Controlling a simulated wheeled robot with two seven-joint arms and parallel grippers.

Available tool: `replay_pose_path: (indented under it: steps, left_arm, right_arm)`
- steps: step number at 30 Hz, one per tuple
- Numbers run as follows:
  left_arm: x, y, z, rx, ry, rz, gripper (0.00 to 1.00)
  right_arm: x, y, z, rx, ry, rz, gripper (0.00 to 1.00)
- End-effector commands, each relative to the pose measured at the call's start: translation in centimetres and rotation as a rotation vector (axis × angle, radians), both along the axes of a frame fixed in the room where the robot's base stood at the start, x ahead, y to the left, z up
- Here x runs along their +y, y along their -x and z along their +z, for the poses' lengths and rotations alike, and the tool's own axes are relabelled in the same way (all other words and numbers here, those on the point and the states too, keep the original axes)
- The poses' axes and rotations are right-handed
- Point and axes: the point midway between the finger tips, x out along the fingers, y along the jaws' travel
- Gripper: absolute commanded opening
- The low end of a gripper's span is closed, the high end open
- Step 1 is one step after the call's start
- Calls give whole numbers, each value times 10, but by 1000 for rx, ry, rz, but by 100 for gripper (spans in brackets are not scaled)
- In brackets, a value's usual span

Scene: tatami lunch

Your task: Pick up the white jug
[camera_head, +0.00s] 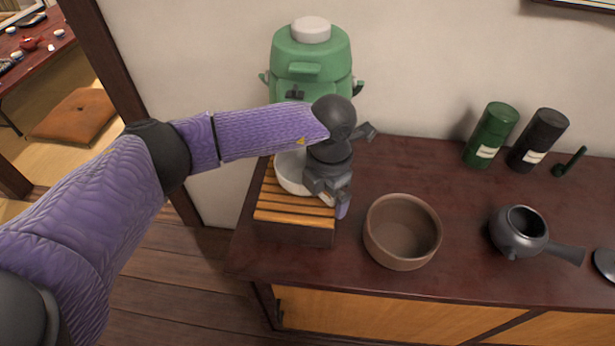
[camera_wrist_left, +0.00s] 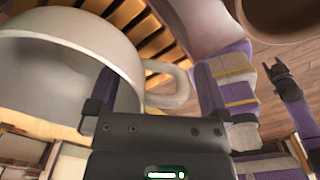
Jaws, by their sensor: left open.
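The white jug (camera_head: 290,172) stands on the slatted wooden stand at the left end of the counter. My left arm and gripper hide much of it in the head view. My left gripper (camera_head: 328,198) is at the jug's right side, pointing down. In the left wrist view the jug's large round body (camera_wrist_left: 50,75) fills the left, and its loop handle (camera_wrist_left: 178,88) lies between the open fingers of my left gripper (camera_wrist_left: 155,98). I cannot tell whether the fingers touch the handle.
A slatted stand (camera_head: 290,212) is under the jug. A green drinks cooler (camera_head: 311,52) stands behind it. A brown bowl (camera_head: 402,232) is just right of my gripper, with a dark teapot (camera_head: 520,232) farther right. Two canisters (camera_head: 491,135) stand near the wall.

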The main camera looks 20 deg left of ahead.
Motion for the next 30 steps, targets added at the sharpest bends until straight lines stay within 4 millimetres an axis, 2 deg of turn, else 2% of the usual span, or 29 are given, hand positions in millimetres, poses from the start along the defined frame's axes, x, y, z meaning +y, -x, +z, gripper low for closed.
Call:
replay_pose_path:
  steps: [1,2,15,30]
  left_arm:
    - [0,0,1,0,0,0,98]
    - [0,0,1,-1,0,0,92]
    - [0,0,1,1,2,0,0]
    - [-1,1,6,2,3,-1,0]
  right_arm:
    - [0,-1,0,-2,0,0,59]
    - [0,-2,0,-3,0,0,59]
    - [10,-9,-1,-15,-16,-6,59]
    - [6,1,3,0,-10,-2,59]
